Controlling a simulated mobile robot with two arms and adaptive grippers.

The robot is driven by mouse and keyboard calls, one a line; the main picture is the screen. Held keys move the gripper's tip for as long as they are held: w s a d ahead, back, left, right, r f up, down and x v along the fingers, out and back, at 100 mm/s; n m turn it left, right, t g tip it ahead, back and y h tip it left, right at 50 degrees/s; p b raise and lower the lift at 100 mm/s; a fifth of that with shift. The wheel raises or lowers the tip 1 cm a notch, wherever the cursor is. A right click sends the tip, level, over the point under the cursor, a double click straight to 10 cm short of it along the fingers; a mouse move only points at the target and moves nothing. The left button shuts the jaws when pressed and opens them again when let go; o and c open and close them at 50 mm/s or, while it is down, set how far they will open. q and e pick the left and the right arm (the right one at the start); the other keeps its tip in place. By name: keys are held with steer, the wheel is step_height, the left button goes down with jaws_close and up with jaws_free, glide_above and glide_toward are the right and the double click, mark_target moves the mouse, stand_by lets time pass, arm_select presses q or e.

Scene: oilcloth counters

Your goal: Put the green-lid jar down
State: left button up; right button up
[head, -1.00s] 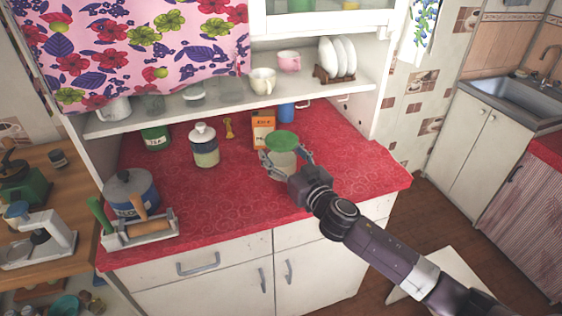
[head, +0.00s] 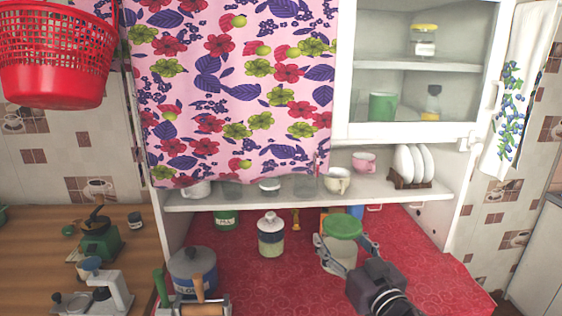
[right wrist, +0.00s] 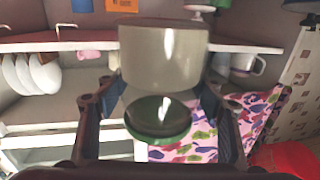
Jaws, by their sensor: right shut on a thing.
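The green-lid jar (head: 341,258) is a pale glass jar with a green lid, upright over the red counter (head: 275,287). My right gripper (head: 346,243) is shut on it, one finger on each side of the body below the lid. In the right wrist view the jar (right wrist: 163,58) is between the two fingers, with its green-rimmed lid nearer the camera. I cannot tell whether its base touches the counter. My left gripper is not in view.
An orange box, partly hidden, and a blue cup (head: 356,211) are behind the jar. A shelf (head: 240,194) with cups overhangs the back. Red counter right of the jar looks clear.

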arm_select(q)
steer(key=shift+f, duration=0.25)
arm_select(e)
steer(key=s+d+f+m+h, duration=0.1)
steer(key=s+f+h, duration=0.1)
steer(key=s, duration=0.7)
steer(key=s+d+f+m+h, duration=0.1)
steer(key=s+d+f+h, duration=0.1)
steer(key=s+f, duration=0.3)
steer(key=s, duration=0.4)
steer(key=shift+d+f+m+t, duration=0.2)
steer(key=shift+m+t, duration=0.1)
steer(key=shift+t, duration=0.1)
